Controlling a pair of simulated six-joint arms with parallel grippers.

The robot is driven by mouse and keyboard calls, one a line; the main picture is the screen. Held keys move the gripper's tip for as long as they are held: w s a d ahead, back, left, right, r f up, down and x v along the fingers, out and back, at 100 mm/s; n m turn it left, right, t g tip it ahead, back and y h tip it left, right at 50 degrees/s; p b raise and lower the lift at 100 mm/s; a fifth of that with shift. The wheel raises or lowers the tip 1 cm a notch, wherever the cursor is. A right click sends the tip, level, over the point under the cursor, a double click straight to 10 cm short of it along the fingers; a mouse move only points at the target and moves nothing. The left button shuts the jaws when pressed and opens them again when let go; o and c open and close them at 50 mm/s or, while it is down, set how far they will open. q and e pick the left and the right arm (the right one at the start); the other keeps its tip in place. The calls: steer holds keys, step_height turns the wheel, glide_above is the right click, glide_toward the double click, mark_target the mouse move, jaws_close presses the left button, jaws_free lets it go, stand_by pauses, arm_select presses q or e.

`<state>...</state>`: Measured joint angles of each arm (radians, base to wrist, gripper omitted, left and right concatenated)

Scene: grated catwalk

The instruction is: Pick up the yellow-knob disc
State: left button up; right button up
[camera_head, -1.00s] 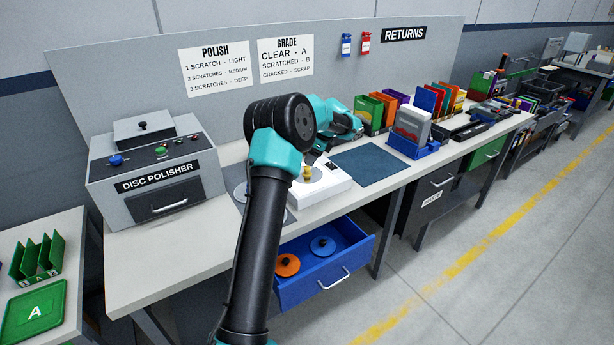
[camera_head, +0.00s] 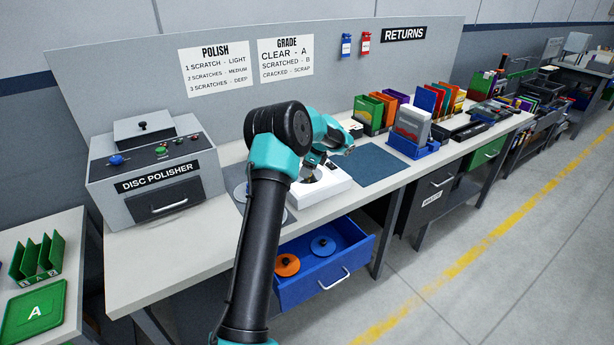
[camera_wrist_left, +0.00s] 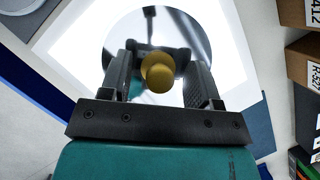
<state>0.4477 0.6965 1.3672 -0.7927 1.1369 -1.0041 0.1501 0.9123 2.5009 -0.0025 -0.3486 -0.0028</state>
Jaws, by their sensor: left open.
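The yellow knob (camera_wrist_left: 158,76) stands on a shiny round disc (camera_wrist_left: 128,35) in my left wrist view. The disc lies on a bright white lit plate, seen in the head view as a white box (camera_head: 333,188) on the counter. My left gripper (camera_wrist_left: 158,62) is open, with one finger on each side of the knob. I cannot tell whether either finger touches it. In the head view my left gripper (camera_head: 318,160) is over the white box and hides the knob. My right gripper is not in view.
The disc polisher (camera_head: 155,175) stands at the left. A dark blue mat (camera_head: 370,164) is clear; a blue holder (camera_head: 412,146) with cases stands beyond.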

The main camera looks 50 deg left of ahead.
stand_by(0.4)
arm_select(q)
steer(key=c, duration=1)
